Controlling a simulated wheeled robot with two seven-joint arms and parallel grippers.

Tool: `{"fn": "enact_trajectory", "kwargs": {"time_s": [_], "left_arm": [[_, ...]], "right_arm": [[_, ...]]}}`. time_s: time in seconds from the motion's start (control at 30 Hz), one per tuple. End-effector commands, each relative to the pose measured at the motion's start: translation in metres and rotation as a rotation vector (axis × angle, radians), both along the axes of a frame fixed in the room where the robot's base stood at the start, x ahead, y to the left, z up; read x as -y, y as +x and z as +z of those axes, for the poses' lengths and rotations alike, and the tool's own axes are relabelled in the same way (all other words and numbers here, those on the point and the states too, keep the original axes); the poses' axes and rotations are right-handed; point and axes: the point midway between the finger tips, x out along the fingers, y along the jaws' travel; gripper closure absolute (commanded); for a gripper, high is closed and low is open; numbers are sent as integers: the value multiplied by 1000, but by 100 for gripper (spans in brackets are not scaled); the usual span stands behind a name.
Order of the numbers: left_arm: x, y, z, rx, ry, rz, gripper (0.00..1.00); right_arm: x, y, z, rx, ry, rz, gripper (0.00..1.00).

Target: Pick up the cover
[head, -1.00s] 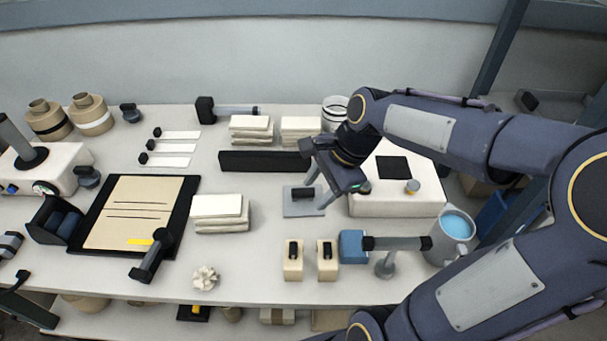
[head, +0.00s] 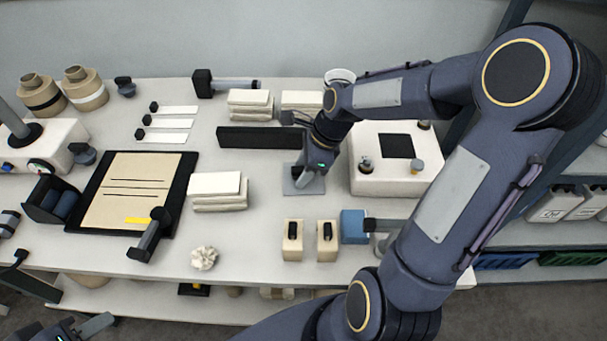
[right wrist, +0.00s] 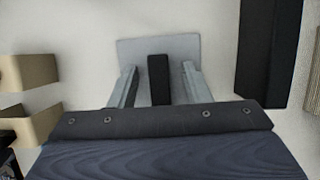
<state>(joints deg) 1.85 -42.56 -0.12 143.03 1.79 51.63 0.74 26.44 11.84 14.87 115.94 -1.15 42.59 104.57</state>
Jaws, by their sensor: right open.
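The cover looks to be the flat grey plate with an upright black handle (head: 291,187), lying on the table in the head view. In the right wrist view the plate (right wrist: 185,46) lies ahead and the black handle (right wrist: 158,78) stands between my fingers. My right gripper (right wrist: 159,82) is open, one finger on each side of the handle, with gaps showing. In the head view my right gripper (head: 306,181) is over the plate and hides part of it. My left gripper (head: 92,325) shows only partly at the bottom left edge; its jaws are unclear.
A black bar (head: 262,138) lies just behind the plate. A white box (head: 390,182) with a black square stands right of it. Two tan blocks (head: 292,252) and a blue block (head: 353,228) stand in front. Paper stacks (head: 217,192) are to the left.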

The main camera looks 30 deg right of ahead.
Motion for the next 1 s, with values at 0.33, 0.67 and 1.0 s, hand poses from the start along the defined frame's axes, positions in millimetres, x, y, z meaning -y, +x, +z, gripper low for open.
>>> {"fn": "enact_trajectory", "kwargs": {"time_s": [0.33, 0.67, 1.0], "left_arm": [[0, 0, 0, 0, 0, 0, 64], [0, 0, 0, 0, 0, 0, 64], [0, 0, 2, 0, 0, 0, 64]], "right_arm": [[0, 0, 0, 0, 0, 1, 81], [0, 0, 1, 1, -1, 1, 100], [0, 1, 20, 4, -2, 1, 100]]}}
